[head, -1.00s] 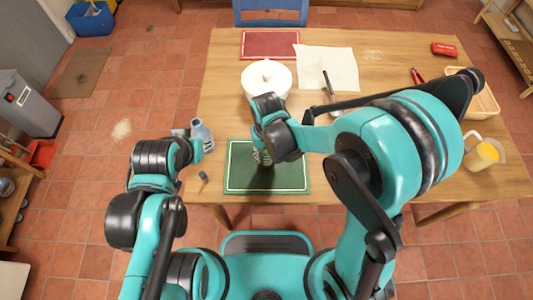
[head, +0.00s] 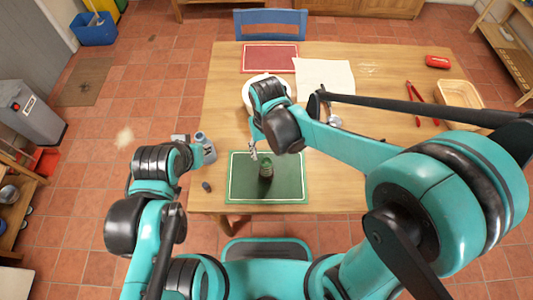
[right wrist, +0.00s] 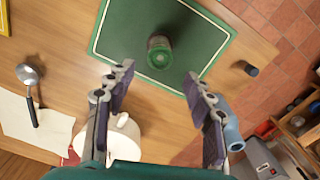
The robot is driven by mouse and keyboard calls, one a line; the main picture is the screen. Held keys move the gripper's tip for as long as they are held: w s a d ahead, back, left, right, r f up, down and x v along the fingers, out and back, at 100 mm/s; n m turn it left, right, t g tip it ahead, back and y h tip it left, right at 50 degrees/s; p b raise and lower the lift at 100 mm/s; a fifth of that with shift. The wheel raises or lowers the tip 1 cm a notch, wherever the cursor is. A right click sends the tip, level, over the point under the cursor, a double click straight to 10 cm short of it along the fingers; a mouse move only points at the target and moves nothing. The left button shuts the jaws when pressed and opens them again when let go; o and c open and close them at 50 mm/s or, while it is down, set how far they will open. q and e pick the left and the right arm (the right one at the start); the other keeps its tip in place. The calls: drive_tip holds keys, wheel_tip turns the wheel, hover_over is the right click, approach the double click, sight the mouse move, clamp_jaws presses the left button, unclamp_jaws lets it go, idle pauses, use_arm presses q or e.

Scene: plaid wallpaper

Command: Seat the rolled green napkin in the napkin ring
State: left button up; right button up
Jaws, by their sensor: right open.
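The rolled green napkin (head: 267,168) stands upright on the green placemat (head: 240,195) with the white border. In the right wrist view the napkin (right wrist: 159,57) shows from above, with a greyish band around it that looks like the napkin ring; how far the napkin sits in it I cannot tell. My right gripper (head: 253,151) is open and empty, just behind and left of the napkin. In the right wrist view its fingers (right wrist: 158,82) are spread, with the napkin beyond the tips, apart from them. My left gripper (head: 183,138) is beside the table's left edge; its jaws are unclear.
A blue bottle (head: 205,150) stands at the table's left edge, close to my left gripper. A small dark object (head: 206,187) lies left of the placemat. A white pot (head: 255,92) is behind my right gripper. Red-handled pliers (head: 413,97) and a basket (head: 460,93) are at the right.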

drive_tip(key=shift+r, duration=0.6)
drive_tip(key=shift+d+r, duration=0.2)
drive_tip(key=shift+d, duration=0.05)
drive_tip(key=s+d+r+m+t, duration=0.1)
drive_tip(key=s+d+r+t, duration=0.1)
drive_tip(key=d, duration=0.6)
drive_tip(key=s+d+r+m+t, duration=0.2)
drive_tip(key=d+r+t, duration=0.3)
drive_tip(key=d, duration=0.4)
drive_tip(key=shift+v, duration=0.95)
drive_tip(key=shift+d+f, duration=0.1)
drive_tip(key=shift+d, duration=0.05)
drive_tip(key=shift+s+f, duration=0.1)
